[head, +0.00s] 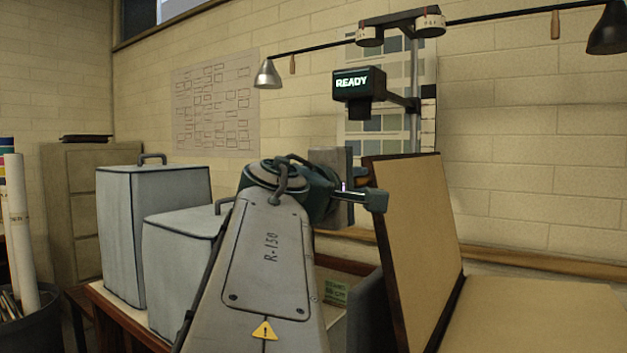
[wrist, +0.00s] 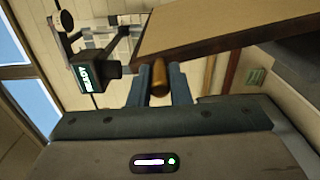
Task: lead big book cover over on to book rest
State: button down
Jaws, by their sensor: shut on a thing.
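The big book cover (head: 415,225) is a tan board with dark edges, standing steeply and leaning a little left. Its lower edge meets the flat tan part of the book (head: 540,315) at the right. My gripper (head: 374,197) is at the cover's upper left edge. In the wrist view my gripper (wrist: 160,85) is shut on a brown wooden peg-like grip at the edge of the cover (wrist: 225,28). A dark grey block (head: 366,310), possibly the book rest, shows low to the left of the cover; my arm and the cover hide much of it.
Two pale covered boxes (head: 150,235) stand on the table at the left. A screen reading READY (head: 359,84) hangs from a post behind the cover. Lamps (head: 268,75) hang on a bar above. A bin with rolls (head: 30,315) stands far left.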

jog(key=c, duration=1.3)
grip_release()
jog(key=shift+c, duration=0.2)
jog(key=shift+r+p, duration=0.65)
jog(key=shift+r, duration=1.45)
jog(key=s+d+r, duration=0.5)
jog(key=d+r, duration=0.1)
jog(key=d, duration=0.4)
jog(key=shift+r+p, duration=0.4)
jog(key=shift+s+d, duration=0.1)
jog(key=shift+d, duration=0.05)
